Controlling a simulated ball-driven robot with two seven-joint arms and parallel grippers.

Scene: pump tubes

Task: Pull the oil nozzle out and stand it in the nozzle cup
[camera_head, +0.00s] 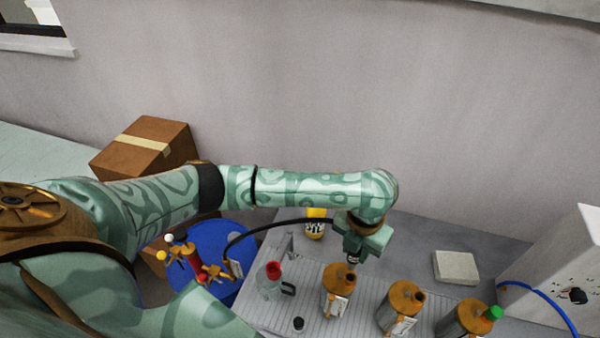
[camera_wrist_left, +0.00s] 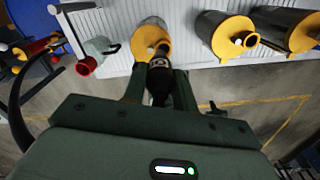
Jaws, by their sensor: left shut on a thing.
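My left gripper (camera_head: 354,258) is shut on the oil nozzle, a black piece that shows best in the left wrist view (camera_wrist_left: 160,80). In the head view the gripper hangs beside the far edge of the first orange-topped canister (camera_head: 337,303). In the left wrist view the nozzle's far end overlaps that canister's yellow-orange top (camera_wrist_left: 148,33); I cannot tell whether it is in the opening. A black hose (camera_head: 262,228) arcs from the pump on the blue drum (camera_head: 225,240) toward the gripper. I cannot make out which thing is the nozzle cup. My right gripper is not in view.
Two more canisters (camera_head: 398,312) (camera_head: 466,322) stand right. A pale block (camera_head: 456,267) lies behind them. A white cabinet (camera_head: 565,265) is at the right.

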